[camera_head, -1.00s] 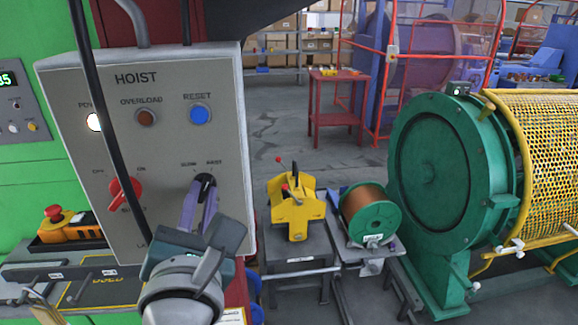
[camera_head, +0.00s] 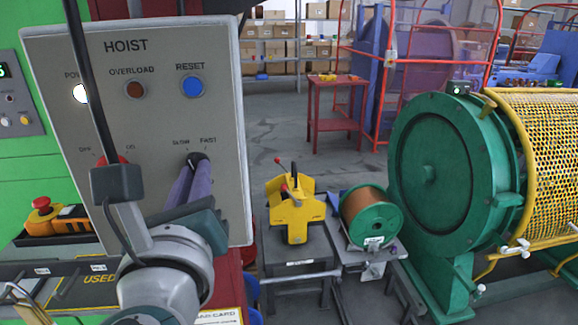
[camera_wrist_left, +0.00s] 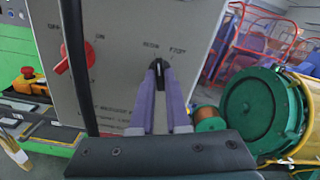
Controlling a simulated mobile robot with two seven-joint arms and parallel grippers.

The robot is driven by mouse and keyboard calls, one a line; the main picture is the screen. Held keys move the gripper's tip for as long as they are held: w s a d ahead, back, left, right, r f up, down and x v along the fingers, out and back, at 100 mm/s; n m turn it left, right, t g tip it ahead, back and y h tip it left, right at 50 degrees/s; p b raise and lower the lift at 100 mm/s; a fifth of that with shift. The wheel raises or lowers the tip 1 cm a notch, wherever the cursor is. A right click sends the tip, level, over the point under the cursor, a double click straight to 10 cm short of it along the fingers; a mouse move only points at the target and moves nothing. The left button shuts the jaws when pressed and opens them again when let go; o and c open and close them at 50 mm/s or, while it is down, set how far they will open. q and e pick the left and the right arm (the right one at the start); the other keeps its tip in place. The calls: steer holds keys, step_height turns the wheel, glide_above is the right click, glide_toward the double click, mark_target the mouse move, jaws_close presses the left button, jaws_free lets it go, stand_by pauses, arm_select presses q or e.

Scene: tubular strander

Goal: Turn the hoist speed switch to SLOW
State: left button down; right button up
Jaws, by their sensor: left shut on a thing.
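The grey hoist panel (camera_head: 165,60) fills the left of the head view. Its black speed switch (camera_wrist_left: 159,62) sits under the SLOW label on the left and the FAST label on the right. My left gripper (camera_wrist_left: 159,78) is shut on the switch, one purple finger on each side of it. In the head view the left gripper (camera_head: 190,172) reaches the switch from below and hides most of it. A pale line on the knob looks nearly upright in the wrist view; I cannot tell which label it points to. My right gripper is not in view.
A red on/off knob (camera_wrist_left: 75,58) is left of the switch, partly behind a dark cable (camera_head: 92,80). A blue reset button (camera_head: 193,86) is above. An orange box with a red stop button (camera_head: 42,203) stands at lower left. Yellow equipment (camera_head: 296,212) stands to the right.

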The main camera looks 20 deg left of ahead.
arm_select(q)
steer(key=shift+n+b, duration=0.55)
steer(key=shift+n, duration=0.65)
steer(key=c, duration=0.9)
jaws_free()
steer(key=b+v, duration=0.3)
steer(key=v, duration=0.7)
steer(key=shift+b, duration=0.3)
